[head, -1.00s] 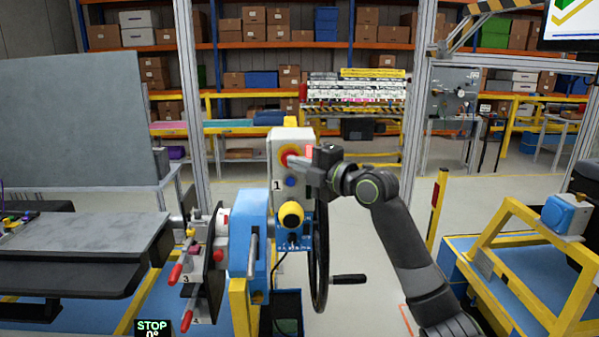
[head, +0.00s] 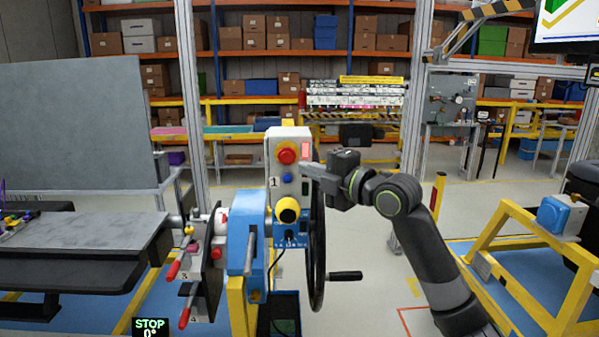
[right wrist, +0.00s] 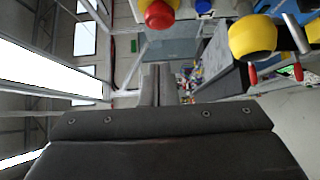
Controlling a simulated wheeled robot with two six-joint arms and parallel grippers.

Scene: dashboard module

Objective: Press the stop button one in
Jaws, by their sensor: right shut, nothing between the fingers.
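The stop button is a red mushroom head (head: 286,155) on a yellow collar, on the white control box (head: 303,158) marked 1. In the right wrist view the red button (right wrist: 159,14) shows at the top, partly cut by the frame edge. A blue button (head: 287,178) sits below it on the box. My right gripper (head: 305,168) is shut and empty, just right of the button and apart from it. It overlaps the box's right side in the head view. In the right wrist view the shut fingers (right wrist: 157,84) point up the picture. My left gripper is not in view.
A black handwheel (head: 318,260) with a crank handle stands beneath the right arm. Red-tipped levers (head: 173,270) are at left. A yellow frame (head: 510,260) stands at right.

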